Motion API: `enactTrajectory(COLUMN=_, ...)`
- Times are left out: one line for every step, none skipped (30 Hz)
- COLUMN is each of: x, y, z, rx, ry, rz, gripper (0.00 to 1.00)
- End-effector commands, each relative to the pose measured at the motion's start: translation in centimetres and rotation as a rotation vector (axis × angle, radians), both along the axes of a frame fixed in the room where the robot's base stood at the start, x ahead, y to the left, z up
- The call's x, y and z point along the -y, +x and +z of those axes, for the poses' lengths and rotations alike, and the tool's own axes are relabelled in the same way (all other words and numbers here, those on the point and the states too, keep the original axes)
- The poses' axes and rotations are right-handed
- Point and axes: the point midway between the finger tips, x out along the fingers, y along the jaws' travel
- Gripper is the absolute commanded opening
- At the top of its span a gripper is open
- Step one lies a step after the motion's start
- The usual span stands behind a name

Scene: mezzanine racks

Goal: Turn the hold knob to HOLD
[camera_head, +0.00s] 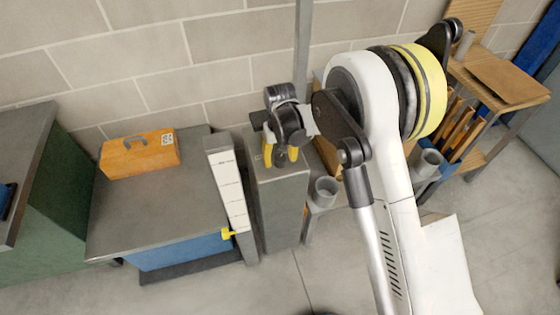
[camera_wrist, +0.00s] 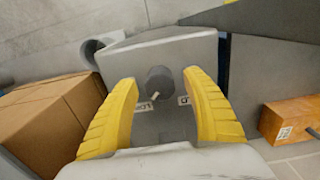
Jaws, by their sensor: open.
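The hold knob (camera_wrist: 159,84) is a dark round knob with a white pointer mark, on the sloped top of a grey pedestal (camera_wrist: 185,50) in the wrist view. The mark points toward the bottom of the picture, slightly left. Small white labels sit left and right below the knob; their text is not fully readable. My gripper (camera_wrist: 160,77) is open, with one yellow finger on each side of the knob and visible gaps between. In the head view my gripper (camera_head: 280,155) is over the pedestal (camera_head: 278,205) and the knob is hidden.
A scale post (camera_head: 228,185) with a yellow pointer stands left of the pedestal. An orange box (camera_head: 140,154) lies on the grey bench (camera_head: 165,210). A cardboard box (camera_wrist: 50,120) is close by in the wrist view. A grey cup (camera_head: 327,190) stands right of the pedestal.

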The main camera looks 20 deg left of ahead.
Motion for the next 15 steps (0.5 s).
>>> enactTrajectory(x=0.01, y=0.01, z=-0.14, rx=0.000, ry=0.000, rz=0.000, gripper=0.57)
enactTrajectory(x=0.01, y=0.01, z=-0.15, rx=0.000, ry=0.000, rz=0.000, gripper=0.57)
enactTrajectory(x=0.01, y=0.01, z=-0.14, rx=0.000, ry=0.000, rz=0.000, gripper=0.57)
enactTrajectory(x=0.01, y=0.01, z=-0.13, rx=0.000, ry=0.000, rz=0.000, gripper=0.57)
enactTrajectory(x=0.01, y=0.01, z=-0.11, rx=0.000, ry=0.000, rz=0.000, gripper=0.57)
enactTrajectory(x=0.01, y=0.01, z=-0.10, rx=0.000, ry=0.000, rz=0.000, gripper=0.57)
enactTrajectory(x=0.01, y=0.00, z=-0.10, rx=0.000, ry=0.000, rz=0.000, gripper=0.57)
enactTrajectory(x=0.01, y=0.01, z=-0.09, rx=0.000, ry=0.000, rz=0.000, gripper=0.57)
enactTrajectory(x=0.01, y=0.01, z=-0.09, rx=0.000, ry=0.000, rz=0.000, gripper=0.46)
enactTrajectory(x=0.01, y=0.01, z=-0.09, rx=0.000, ry=0.000, rz=0.000, gripper=0.37)
enactTrajectory(x=0.01, y=0.01, z=-0.09, rx=0.000, ry=0.000, rz=0.000, gripper=0.28)
enactTrajectory(x=0.01, y=0.01, z=-0.09, rx=0.000, ry=0.000, rz=0.000, gripper=0.16)
enactTrajectory(x=0.01, y=0.00, z=-0.09, rx=0.000, ry=0.000, rz=0.000, gripper=0.06)
enactTrajectory(x=0.01, y=0.01, z=-0.09, rx=0.000, ry=0.000, rz=0.000, gripper=0.02)
enactTrajectory(x=0.01, y=0.00, z=-0.09, rx=0.000, ry=0.000, rz=0.000, gripper=0.02)
